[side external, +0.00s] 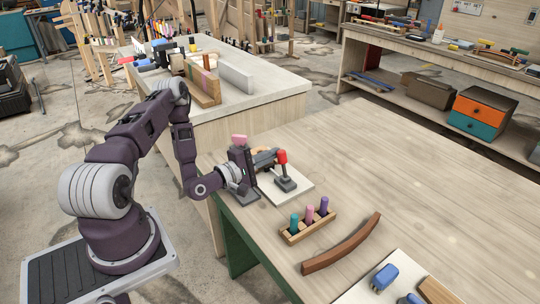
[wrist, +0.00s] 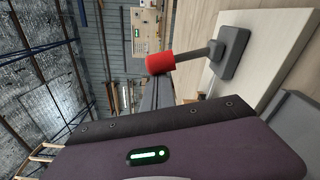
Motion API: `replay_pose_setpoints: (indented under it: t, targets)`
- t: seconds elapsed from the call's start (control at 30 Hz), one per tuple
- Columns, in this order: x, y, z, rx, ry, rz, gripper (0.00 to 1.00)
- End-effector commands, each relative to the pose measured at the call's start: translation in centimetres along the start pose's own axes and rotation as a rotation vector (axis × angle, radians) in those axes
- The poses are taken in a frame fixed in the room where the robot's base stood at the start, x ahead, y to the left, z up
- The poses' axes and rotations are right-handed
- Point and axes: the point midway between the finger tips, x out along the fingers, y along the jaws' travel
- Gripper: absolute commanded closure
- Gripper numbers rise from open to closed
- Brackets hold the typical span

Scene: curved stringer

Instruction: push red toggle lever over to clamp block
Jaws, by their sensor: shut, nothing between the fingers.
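The toggle lever has a red knob (side external: 282,157) on a dark shaft and stands nearly upright on a grey base (side external: 287,184). The base sits on a white board (side external: 300,187) on the table. My gripper (side external: 272,155) is shut and empty, lying sideways just left of the red knob; I cannot tell whether it touches. In the wrist view the red knob (wrist: 160,63) is beyond my gripper's fingers (wrist: 158,92), with the grey base (wrist: 231,52) at upper right. Which piece is the block to be clamped is unclear; the clamp's left side is partly hidden by my gripper.
A wooden holder (side external: 307,228) with several coloured pegs stands in front of the board. A curved brown wooden strip (side external: 341,244) lies to its right. A blue part (side external: 384,277) lies on another white board at the front. The table's right side is largely clear.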

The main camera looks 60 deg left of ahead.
Motion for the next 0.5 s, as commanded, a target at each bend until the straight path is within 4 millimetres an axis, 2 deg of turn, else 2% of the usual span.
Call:
replay_pose_setpoints:
  t: [0.17,0.43,0.5]
  targets:
    - [-0.1,0.2,1.3,0.145,-0.002,0.009,1.00]
    - [-0.3,0.4,3.4,0.136,-0.001,0.009,1.00]
    - [-0.3,0.3,4.0,0.191,-0.004,0.013,1.00]
